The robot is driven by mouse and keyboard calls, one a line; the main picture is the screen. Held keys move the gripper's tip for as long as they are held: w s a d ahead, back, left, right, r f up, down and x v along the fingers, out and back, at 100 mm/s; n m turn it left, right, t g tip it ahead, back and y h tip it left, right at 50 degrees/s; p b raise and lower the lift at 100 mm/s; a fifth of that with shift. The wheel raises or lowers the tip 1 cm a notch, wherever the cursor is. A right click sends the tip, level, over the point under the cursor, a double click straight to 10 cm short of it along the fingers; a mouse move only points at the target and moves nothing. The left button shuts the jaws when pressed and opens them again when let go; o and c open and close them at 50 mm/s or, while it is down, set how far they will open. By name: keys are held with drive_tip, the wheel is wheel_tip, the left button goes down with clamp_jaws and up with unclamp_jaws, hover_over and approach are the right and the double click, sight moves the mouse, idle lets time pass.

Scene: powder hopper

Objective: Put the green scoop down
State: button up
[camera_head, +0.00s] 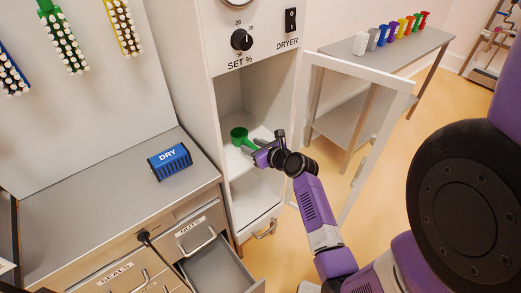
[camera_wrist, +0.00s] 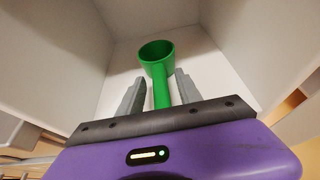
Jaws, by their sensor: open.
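The green scoop (camera_head: 239,135) is inside the open dryer cabinet, on or just above its upper shelf (camera_head: 262,131). In the wrist view the scoop's cup (camera_wrist: 157,52) points away from me, and its handle runs back between my fingers. My gripper (camera_head: 258,148) reaches in through the cabinet's front opening. In the wrist view my gripper (camera_wrist: 158,95) is open, with a gap on each side of the handle. I cannot tell whether the scoop fully rests on the shelf.
The dryer's framed door (camera_head: 354,129) stands open to the right of my arm. A blue DRY box (camera_head: 170,162) lies on the counter at left. A drawer (camera_head: 215,262) below is pulled out. Several coloured scoops or cups (camera_head: 383,37) stand on a table behind.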

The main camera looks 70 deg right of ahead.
drive_tip(key=v, duration=1.1)
drive_tip(key=s+a+f+n+y, duration=0.1)
drive_tip(key=a+n, duration=0.8)
drive_tip(key=a, duration=0.2)
drive_tip(key=s+a+f+n, duration=0.2)
drive_tip(key=a+n, duration=0.6)
drive_tip(key=a, duration=0.2)
drive_tip(key=s+a+r+n+t+y, duration=0.1)
drive_tip(key=s+a+r+n+y, duration=0.1)
drive_tip(key=n, duration=0.6)
drive_tip(key=s+a+r+n+t+y, duration=0.1)
drive_tip(key=s+a+r+n+y, duration=0.1)
drive_tip(key=s+a+r+n, duration=0.2)
drive_tip(key=s+a+r+n+t+y, duration=0.1)
drive_tip(key=s+a+r+n, duration=0.3)
drive_tip(key=a+n, duration=0.6)
wheel_tip(320, 180, up, 2)
drive_tip(key=n+y, duration=0.1)
drive_tip(key=n, duration=0.2)
drive_tip(key=shift+r, duration=0.25)
